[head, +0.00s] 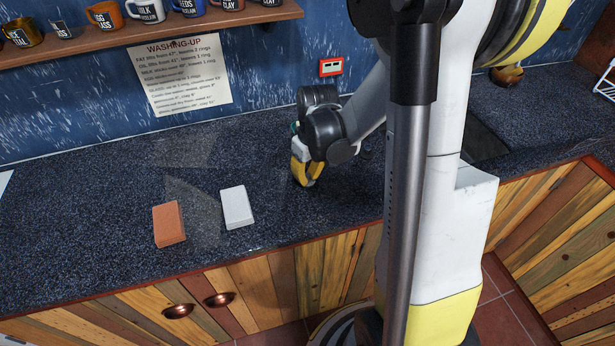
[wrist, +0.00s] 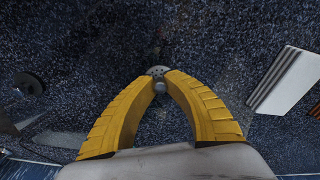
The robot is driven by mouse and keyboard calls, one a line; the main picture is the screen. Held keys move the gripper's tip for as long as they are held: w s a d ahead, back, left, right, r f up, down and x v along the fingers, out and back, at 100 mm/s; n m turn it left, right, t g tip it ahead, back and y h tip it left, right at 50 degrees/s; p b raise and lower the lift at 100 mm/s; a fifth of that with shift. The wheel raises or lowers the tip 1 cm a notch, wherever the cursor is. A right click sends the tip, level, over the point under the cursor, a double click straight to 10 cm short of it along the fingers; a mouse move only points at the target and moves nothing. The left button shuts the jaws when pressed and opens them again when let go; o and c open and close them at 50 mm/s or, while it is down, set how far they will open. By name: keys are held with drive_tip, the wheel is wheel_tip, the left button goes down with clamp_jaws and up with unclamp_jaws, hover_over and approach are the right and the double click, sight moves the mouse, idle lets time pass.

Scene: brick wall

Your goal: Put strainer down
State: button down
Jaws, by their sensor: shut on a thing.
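The strainer (wrist: 157,71) is a small grey metal disc with dark holes and a round knob, seen in the wrist view. My gripper (wrist: 160,86) has its two yellow fingers closed together at the tips on the strainer's knob. In the head view my gripper (head: 308,183) points down just above the dark speckled countertop (head: 110,200), right of the white block. The strainer cannot be made out in the head view. I cannot tell whether it touches the counter.
A white block (head: 237,207) and a reddish brick (head: 168,224) lie left of my gripper. A dark round object (wrist: 28,84) lies on the counter in the wrist view. A sink (head: 485,140) is partly hidden at the right. Mugs stand on a shelf (head: 100,40) above.

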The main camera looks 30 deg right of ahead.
sight(311, 183)
drive_tip(key=shift+f, duration=0.15)
drive_tip(key=c, duration=1.9)
unclamp_jaws()
drive_tip(key=shift+f, duration=0.1)
drive_tip(key=o, duration=0.4)
drive_tip(key=shift+o, duration=0.2)
wheel_tip(311, 183, up, 12)
drive_tip(key=s+p, duration=0.1)
drive_tip(key=p, duration=0.4)
drive_tip(key=s+a+r+m+t, duration=0.1)
drive_tip(key=s+a+r+t, duration=0.4)
drive_tip(key=s+a+r, duration=0.5)
drive_tip(key=a, duration=0.3)
drive_tip(key=shift+a+t, duration=0.2)
drive_tip(key=shift+t, duration=0.2)
drive_tip(key=shift+r, duration=0.1)
